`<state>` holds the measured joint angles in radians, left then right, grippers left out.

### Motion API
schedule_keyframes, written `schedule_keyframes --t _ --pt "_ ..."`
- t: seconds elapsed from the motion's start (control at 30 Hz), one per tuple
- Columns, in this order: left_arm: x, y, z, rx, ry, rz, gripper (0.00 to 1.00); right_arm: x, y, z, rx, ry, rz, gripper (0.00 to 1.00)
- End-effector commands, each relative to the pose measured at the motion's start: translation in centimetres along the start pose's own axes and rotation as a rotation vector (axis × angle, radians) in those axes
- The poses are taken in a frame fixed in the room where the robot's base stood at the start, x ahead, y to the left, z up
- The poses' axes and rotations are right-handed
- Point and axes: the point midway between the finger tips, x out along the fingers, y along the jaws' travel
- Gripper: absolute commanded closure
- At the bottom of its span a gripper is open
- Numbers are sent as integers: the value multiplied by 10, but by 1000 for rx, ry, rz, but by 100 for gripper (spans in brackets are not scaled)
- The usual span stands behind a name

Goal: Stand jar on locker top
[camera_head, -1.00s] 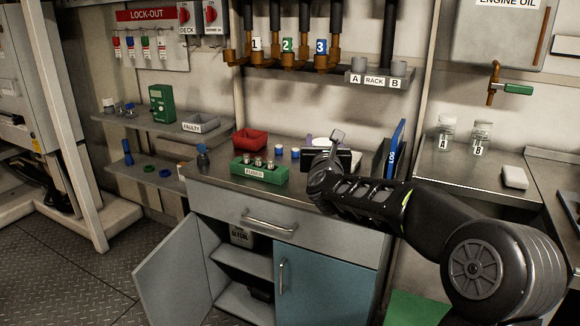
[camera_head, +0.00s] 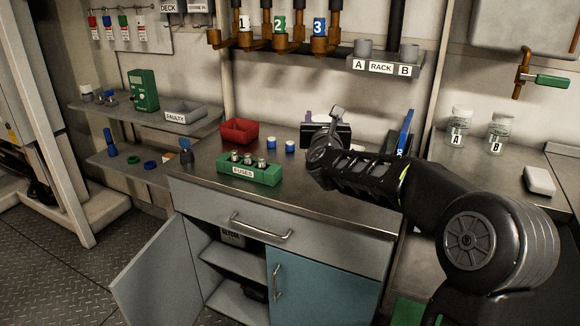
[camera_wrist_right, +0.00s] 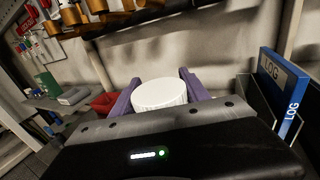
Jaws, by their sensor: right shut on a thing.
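My right gripper (camera_head: 320,122) is over the back of the locker top (camera_head: 208,170), a bare metal surface above a grey drawer and a blue door. In the right wrist view its purple fingers (camera_wrist_right: 159,80) are shut on a jar, of which only the round white ribbed lid (camera_wrist_right: 160,94) shows. The jar's body is hidden behind my wrist, so I cannot tell whether it touches the locker top. Two clear jars, A (camera_head: 459,127) and B (camera_head: 499,134), stand on the right counter. My left gripper is not in view.
A green fuse block (camera_head: 249,172), a red bin (camera_head: 239,131) and two small blue-and-white items (camera_head: 281,145) are on the locker top left of my arm. A blue log binder (camera_head: 405,133) stands right of my gripper. A rack (camera_head: 383,67) hangs above. The left door (camera_head: 155,275) hangs open.

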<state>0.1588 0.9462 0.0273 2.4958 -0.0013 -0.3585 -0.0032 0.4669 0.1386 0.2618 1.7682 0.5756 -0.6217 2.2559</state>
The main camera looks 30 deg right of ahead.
Motion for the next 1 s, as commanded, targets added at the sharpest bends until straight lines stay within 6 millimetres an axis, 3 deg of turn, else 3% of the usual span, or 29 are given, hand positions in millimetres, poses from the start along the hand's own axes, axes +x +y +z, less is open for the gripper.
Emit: schedule_keyframes --t 0.3,0.67,1.0 --pt "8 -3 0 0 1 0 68 0 0 -46 -1 2 0 100" --pt "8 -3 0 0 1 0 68 0 0 -50 0 1 0 100" --pt "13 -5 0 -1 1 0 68 0 0 -96 0 3 1 100"
